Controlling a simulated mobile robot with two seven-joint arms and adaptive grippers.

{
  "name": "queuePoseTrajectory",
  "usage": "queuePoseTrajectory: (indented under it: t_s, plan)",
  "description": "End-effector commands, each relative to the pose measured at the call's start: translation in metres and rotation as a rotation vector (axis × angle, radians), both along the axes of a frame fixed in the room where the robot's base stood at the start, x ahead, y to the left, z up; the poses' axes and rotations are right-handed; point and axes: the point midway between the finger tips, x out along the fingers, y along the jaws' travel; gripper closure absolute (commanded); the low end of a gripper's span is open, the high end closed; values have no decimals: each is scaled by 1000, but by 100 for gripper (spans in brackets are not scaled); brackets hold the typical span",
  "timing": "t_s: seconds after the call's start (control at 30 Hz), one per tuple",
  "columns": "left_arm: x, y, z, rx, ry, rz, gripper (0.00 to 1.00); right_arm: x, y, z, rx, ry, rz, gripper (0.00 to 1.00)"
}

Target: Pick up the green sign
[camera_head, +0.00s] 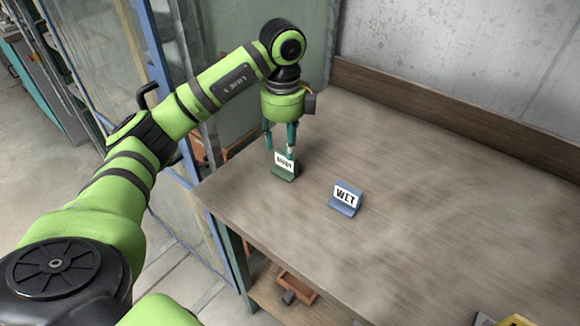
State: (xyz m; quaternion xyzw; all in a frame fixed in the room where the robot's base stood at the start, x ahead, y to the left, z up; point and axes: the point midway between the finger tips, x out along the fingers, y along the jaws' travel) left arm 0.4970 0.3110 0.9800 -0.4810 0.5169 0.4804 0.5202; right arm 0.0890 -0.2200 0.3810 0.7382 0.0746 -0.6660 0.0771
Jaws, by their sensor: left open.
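The green sign (284,172) stands on the wooden table, near its left corner, with a white label whose word is too small to read surely. My left gripper (281,150) points down right at the sign, its teal fingers apart near the top of the label. The fingertips overlap the sign in the picture, and I cannot tell whether they touch it. My right gripper is not in view.
A yellow object (517,321) is cut off at the lower right. A glass-panelled blue frame stands left of the table.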

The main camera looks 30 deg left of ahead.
Motion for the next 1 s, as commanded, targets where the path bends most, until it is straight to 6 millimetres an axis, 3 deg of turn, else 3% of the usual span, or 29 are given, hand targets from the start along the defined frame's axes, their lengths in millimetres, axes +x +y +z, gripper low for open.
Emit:
queuePoseTrajectory:
  t_s: [0.03,0.17,0.43,0.57,0.73,0.83,0.87,1.0]
  plan:
    - [-1,-1,-6,-2,3,-2,52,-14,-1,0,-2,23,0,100]
    - [-2,-1,-18,-2,5,-2,52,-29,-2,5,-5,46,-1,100]
    - [-4,-2,-55,-2,3,-2,52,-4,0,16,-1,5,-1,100]
    - [-4,-3,-61,-2,1,-3,52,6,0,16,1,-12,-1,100]
    - [-4,-3,-61,-2,1,-3,52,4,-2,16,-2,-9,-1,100]
    - [-4,-3,-61,-2,1,-3,92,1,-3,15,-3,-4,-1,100]
    - [-4,-3,-61,-2,1,-3,100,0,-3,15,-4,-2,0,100]
    - [-4,-3,-61,-2,1,-3,100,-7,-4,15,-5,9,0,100]
